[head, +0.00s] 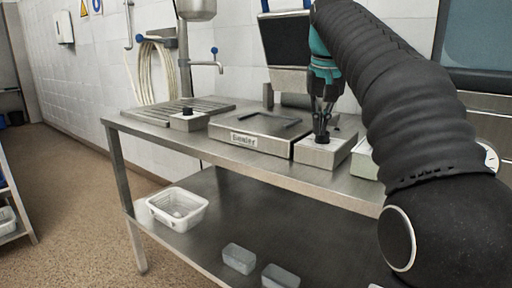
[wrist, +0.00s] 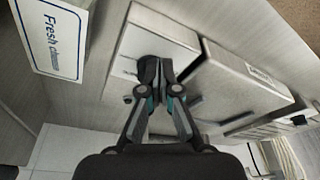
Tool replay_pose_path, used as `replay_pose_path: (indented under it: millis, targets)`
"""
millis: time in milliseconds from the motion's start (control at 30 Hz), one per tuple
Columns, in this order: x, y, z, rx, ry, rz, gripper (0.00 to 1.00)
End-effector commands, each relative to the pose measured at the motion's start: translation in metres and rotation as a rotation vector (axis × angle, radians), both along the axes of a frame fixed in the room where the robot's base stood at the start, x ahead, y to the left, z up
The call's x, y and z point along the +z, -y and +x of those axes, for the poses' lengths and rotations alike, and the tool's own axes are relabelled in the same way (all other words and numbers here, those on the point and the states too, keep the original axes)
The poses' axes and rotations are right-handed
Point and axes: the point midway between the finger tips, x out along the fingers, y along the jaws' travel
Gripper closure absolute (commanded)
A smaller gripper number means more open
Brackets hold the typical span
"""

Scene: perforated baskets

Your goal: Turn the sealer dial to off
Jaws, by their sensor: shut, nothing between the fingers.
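The sealer (head: 262,133) is a grey metal box with a name plate on its front, on the steel table; it also shows in the wrist view (wrist: 238,88). A small pale box (head: 318,153) stands close against its right side. My gripper (head: 321,138) points down at the top of this small box, its fingers closed together.
A second small box with a black knob (head: 188,120) stands left of the sealer, by a slatted rack (head: 160,110). A "Fresh cheese" sign (wrist: 60,35) lies beyond the small box. A perforated basket (head: 160,204) and clear tubs (head: 239,258) sit on the lower shelf.

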Motion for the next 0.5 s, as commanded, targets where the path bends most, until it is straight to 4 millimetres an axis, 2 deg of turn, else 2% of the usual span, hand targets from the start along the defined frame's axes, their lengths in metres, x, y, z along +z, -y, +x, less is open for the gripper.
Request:
replay_pose_path:
  millis: [33, 167, 500]
  targets:
    - [-0.0071, 0.0004, -0.0002, -0.001, 0.000, 0.000, 1.00]
    - [-0.0125, 0.0004, -0.0002, -0.001, -0.001, 0.000, 1.00]
    - [-0.0134, 0.0003, -0.0001, 0.000, 0.000, 0.000, 1.00]
